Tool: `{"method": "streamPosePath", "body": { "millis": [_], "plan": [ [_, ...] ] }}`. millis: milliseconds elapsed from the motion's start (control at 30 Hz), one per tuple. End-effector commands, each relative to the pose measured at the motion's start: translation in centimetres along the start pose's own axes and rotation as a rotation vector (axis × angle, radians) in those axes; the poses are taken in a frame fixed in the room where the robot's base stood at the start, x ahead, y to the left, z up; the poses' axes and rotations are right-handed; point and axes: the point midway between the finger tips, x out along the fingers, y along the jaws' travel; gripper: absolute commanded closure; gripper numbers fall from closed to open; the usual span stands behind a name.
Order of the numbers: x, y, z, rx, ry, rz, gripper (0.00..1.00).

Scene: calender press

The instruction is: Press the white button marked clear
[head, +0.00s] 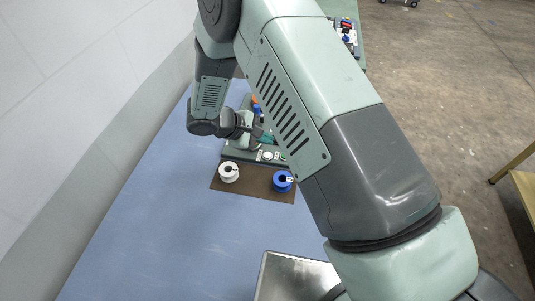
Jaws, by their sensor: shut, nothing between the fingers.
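A green press unit (232,155) stands on the blue table, partly hidden behind my arm. On its front edge is a round white button (267,156). Another pale round spot beside it, to the right, is partly covered by my arm. I cannot read any marking on them at this size. My gripper (262,138) is shut and empty, over the press unit just behind and above the white button. Its fingertips are small and hard to make out, and I cannot tell whether they touch anything.
A brown mat (253,190) in front of the unit holds a white spool (229,173) and a blue spool (282,181). A metal tray (285,275) lies at the near edge. The blue table (150,220) is clear at left, beside a pale wall (90,90).

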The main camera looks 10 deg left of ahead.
Motion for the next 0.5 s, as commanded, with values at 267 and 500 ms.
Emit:
{"method": "streamPosePath", "body": {
  "millis": [267, 500],
  "plan": [
    [2.0, -1.5, -1.4, 0.000, -0.001, -0.001, 1.00],
    [2.4, -1.8, -1.7, 0.000, 0.000, -0.001, 1.00]
  ]
}}
